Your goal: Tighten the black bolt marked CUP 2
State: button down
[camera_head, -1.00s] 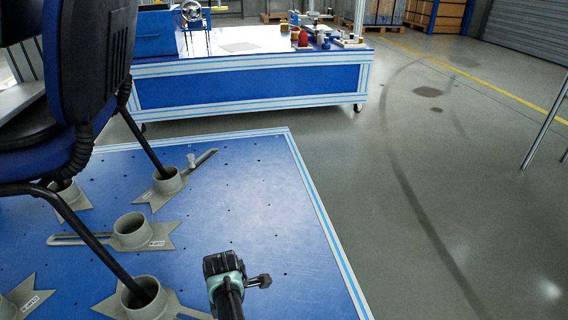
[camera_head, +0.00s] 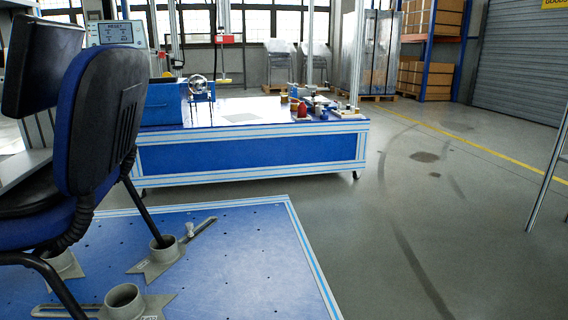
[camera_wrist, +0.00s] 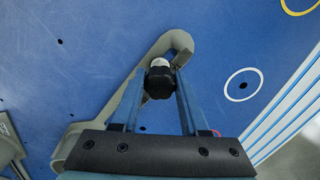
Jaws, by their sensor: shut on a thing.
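In the wrist view, the two blue fingers of my gripper (camera_wrist: 160,92) are shut on a black bolt (camera_wrist: 158,84). A pale tip shows just beyond its dark head. Behind it is a grey slotted bracket (camera_wrist: 105,100) with a hooked end, on the blue plate. I cannot tell whether the bolt touches the bracket or is apart from it. No CUP 2 mark is legible. My gripper is outside the head view. There, grey cups (camera_head: 123,300) stand on the blue platform (camera_head: 235,260), and one slotted arm holds a small grey bolt (camera_head: 189,230).
A blue office chair (camera_head: 95,125) stands at the left, one black leg in a grey cup (camera_head: 164,249). A blue workbench (camera_head: 250,172) with equipment stands behind. The floor to the right is open. Metal legs (camera_head: 548,170) rise at the right edge.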

jog(key=m, duration=0.4)
jog(key=shift+c, duration=2.2)
grip_release()
